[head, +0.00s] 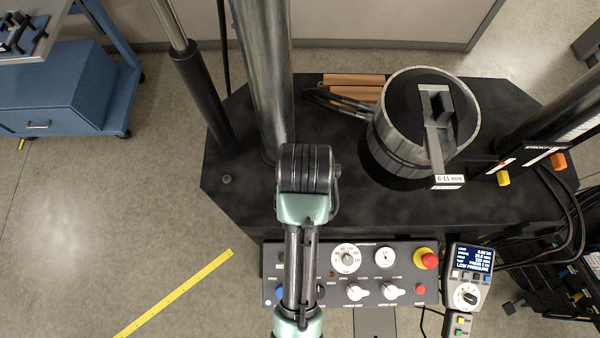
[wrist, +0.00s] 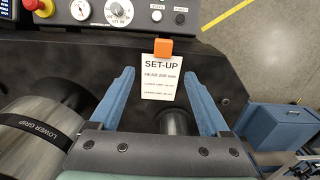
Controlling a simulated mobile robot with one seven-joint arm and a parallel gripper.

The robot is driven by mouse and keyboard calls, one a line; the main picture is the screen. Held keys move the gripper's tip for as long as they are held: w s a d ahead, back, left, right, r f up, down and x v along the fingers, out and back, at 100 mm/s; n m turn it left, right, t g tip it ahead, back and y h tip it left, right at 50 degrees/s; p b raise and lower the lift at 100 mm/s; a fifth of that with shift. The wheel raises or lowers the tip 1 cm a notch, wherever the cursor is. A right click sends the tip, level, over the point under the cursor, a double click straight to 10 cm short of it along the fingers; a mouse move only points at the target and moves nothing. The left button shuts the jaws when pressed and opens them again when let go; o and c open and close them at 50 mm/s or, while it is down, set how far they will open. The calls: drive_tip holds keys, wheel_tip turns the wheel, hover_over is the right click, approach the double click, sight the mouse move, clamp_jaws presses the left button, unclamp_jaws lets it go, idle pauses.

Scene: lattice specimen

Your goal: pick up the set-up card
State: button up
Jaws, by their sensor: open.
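The set-up card (wrist: 161,82) is a white printed sheet headed "SET-UP". In the wrist view an orange clip or magnet (wrist: 163,48) sits at its top edge, against the dark machine base. My gripper (wrist: 159,73) is open, its two blue fingers spread to the left and right of the card. The card shows between the fingers, and I cannot tell how far beyond them it lies. In the head view my arm covers this area, and neither the card nor my fingertips can be made out.
A control panel (head: 390,255) with knobs and a red stop button (head: 426,260) stands along the machine's front. A handheld pendant (head: 467,285) is at its right. A grey cylindrical vessel (head: 392,145) stands on the base. A blue cabinet (head: 60,95) is at the left.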

wheel_tip(320, 180, down, 6)
drive_tip(key=shift+s+r+p, duration=0.15)
drive_tip(key=shift+r+p, duration=0.05)
drive_tip(key=shift+p, duration=0.2)
drive_tip(key=shift+a+f+p, duration=0.15)
drive_tip(key=shift+f+p, duration=0.25)
drive_tip(key=shift+f, duration=1.05)
drive_tip(key=shift+a+f+p, duration=0.15)
drive_tip(key=shift+f+p, duration=0.2)
drive_tip(key=shift+f, duration=1.05)
clamp_jaws()
